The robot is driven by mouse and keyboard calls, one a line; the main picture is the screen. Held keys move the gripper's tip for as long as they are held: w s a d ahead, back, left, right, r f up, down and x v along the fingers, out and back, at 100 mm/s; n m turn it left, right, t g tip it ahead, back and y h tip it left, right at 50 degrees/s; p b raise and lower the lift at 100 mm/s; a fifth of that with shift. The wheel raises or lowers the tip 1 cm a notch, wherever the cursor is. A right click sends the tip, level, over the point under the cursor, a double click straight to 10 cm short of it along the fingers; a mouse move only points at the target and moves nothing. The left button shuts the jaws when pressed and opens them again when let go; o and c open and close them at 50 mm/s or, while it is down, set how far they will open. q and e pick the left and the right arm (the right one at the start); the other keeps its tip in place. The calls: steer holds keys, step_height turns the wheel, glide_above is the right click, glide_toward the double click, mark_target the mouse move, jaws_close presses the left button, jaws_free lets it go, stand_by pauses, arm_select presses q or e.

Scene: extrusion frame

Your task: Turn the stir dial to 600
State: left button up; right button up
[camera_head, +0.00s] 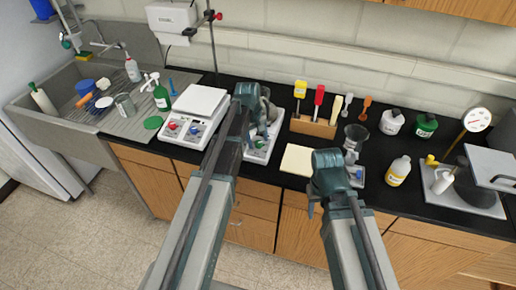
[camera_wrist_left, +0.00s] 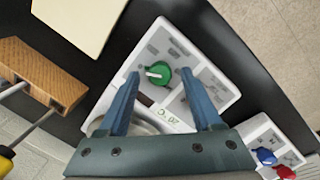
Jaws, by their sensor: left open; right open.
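A white device (camera_wrist_left: 205,85) with a green dial (camera_wrist_left: 158,73) and a small numbered display lies under my left gripper in the left wrist view. The dial has a white pointer bar; the labels around it are too small to read. My left gripper (camera_wrist_left: 161,76) is open, its blue fingertips on either side of the dial in the picture; I cannot tell whether they touch it. In the head view my left gripper (camera_head: 266,120) is over this device (camera_head: 262,148), partly hiding it. My right gripper (camera_head: 313,205) is open and empty near the counter's front edge.
A white hot plate (camera_head: 200,103) with red and blue knobs stands left of the device. A wooden rack (camera_head: 313,127) of coloured-handled tools is behind right, with a cream pad (camera_head: 297,160) in front. A glass beaker (camera_head: 355,138) and a yellow-labelled bottle (camera_head: 398,170) stand to the right.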

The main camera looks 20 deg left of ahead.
arm_select(q)
steer(key=shift+d+f+b, duration=0.1)
steer(key=shift+f+b, duration=0.2)
steer(key=shift+f, duration=0.4)
jaws_close()
